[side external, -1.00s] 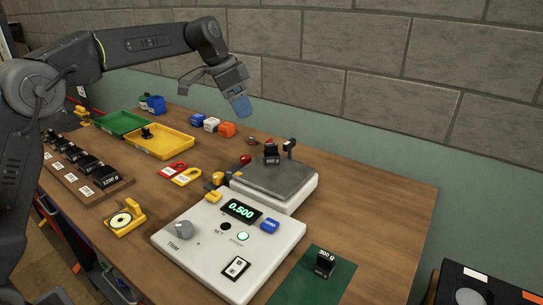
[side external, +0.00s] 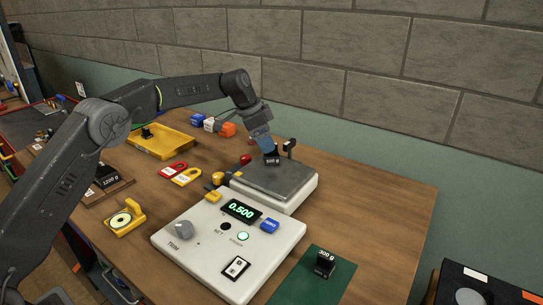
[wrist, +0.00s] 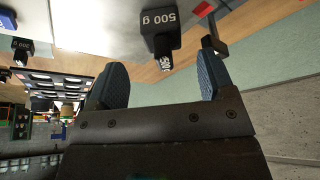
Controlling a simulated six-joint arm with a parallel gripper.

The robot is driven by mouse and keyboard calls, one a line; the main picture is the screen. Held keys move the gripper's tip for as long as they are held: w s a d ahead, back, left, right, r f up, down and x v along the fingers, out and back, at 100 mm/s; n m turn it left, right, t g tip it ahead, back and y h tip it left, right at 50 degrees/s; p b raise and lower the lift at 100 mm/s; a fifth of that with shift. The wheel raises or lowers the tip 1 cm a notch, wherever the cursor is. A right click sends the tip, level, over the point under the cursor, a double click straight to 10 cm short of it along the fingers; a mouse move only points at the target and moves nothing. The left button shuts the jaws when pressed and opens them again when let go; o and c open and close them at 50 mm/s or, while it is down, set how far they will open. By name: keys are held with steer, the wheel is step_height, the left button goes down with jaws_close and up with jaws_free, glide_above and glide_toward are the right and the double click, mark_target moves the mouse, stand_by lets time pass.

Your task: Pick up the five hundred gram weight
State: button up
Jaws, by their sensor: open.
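The black five hundred gram weight (side external: 271,160) sits upright on the grey pan of the scale (side external: 290,188). In the wrist view the weight (wrist: 160,27) shows its white "500 g" label, with its knob towards my gripper. My gripper (side external: 267,148) is just above the weight in the side view. In the wrist view its blue-grey fingers (wrist: 161,76) are apart, with the knob a little beyond the gap between them. Nothing is held. The side view does not show whether a finger touches the weight. The scale's display (side external: 241,210) reads 0.500.
Another black weight (side external: 325,263) stands on a green mat. A yellow tray (side external: 165,143) and blue, white and orange blocks (side external: 212,125) are further left. The table right of the scale is clear.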

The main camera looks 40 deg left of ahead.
mark_target(272, 153)
steer(key=x, duration=0.5)
steer(key=shift+w+f, duration=0.1)
steer(key=shift+w, duration=0.05)
steer(key=c, duration=1.2)
jaws_close()
steer(key=shift+r, duration=0.2)
